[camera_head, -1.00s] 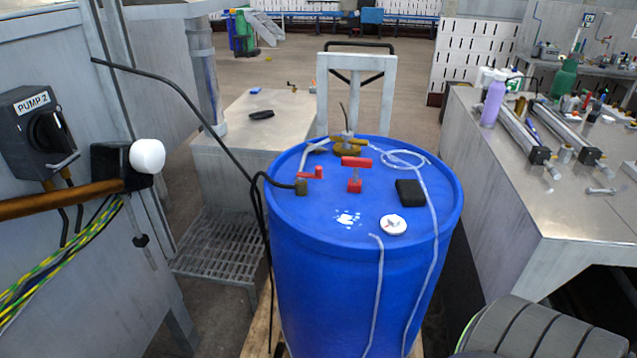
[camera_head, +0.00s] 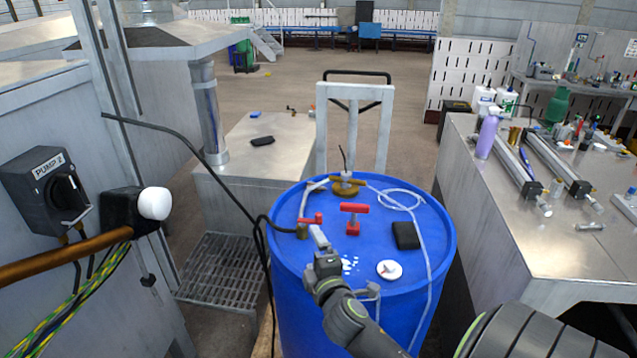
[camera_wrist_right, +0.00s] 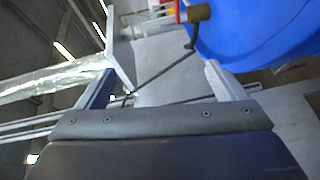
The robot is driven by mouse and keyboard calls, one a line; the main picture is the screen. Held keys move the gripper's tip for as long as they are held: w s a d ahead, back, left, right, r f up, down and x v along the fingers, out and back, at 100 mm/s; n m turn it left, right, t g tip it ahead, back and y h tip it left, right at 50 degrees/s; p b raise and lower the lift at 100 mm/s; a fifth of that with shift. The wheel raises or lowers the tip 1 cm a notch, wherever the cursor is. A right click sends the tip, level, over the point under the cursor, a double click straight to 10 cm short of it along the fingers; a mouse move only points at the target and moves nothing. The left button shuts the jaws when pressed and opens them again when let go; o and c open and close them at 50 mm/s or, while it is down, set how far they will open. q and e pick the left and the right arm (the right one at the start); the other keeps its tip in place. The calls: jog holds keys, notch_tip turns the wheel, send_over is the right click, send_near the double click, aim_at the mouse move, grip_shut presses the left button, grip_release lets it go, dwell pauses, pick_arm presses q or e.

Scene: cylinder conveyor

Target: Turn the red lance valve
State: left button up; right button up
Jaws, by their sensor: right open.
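A small red valve handle (camera_head: 312,218) on a dark brass-like fitting sits at the left of the blue drum's top (camera_head: 290,262). A black hose runs from it. A taller red T-shaped handle (camera_head: 355,208) stands to its right; I cannot tell by label which is the lance valve. My right gripper (camera_head: 319,237) is just in front of the small handle, apart or touching I cannot tell. In the right wrist view, my open fingers (camera_wrist_right: 165,65) have no object between them; a red part (camera_wrist_right: 181,9) and a brass fitting (camera_wrist_right: 200,12) show beyond, at the top. My left gripper is out of view.
A black block (camera_head: 406,236) and a white cap (camera_head: 389,269) lie on the drum top, with clear tubing (camera_head: 420,230) looping on the right. The black hose (camera_head: 240,200) crosses to the left. A metal bench (camera_head: 510,210) stands right.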

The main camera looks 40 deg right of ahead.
jog(key=w+a+r+n+g+y, duration=0.1)
jog(key=w+a+r+n+y, duration=0.15)
jog(key=w+n+y, duration=0.65)
jog(key=w+a+r+n+y, duration=0.2)
jog(key=w+a+n, duration=0.15)
jog(key=n, duration=1.15)
jog(key=w+a+r+n+g+y, duration=0.1)
jog(key=w+a+r+n+y, duration=0.15)
jog(key=w+n+y, duration=0.65)
jog(key=r+n+g+h, duration=0.1)
jog(key=n+g+h, duration=1)
jog(key=g+h, duration=0.2)
send_over(318, 214)
jog(key=shift+d+f+b, duration=0.1)
jog(key=shift+f+b, duration=0.4)
notch_tip(318, 214, down, 10)
jog(key=b, duration=0.6)
jog(key=shift+r, duration=0.1)
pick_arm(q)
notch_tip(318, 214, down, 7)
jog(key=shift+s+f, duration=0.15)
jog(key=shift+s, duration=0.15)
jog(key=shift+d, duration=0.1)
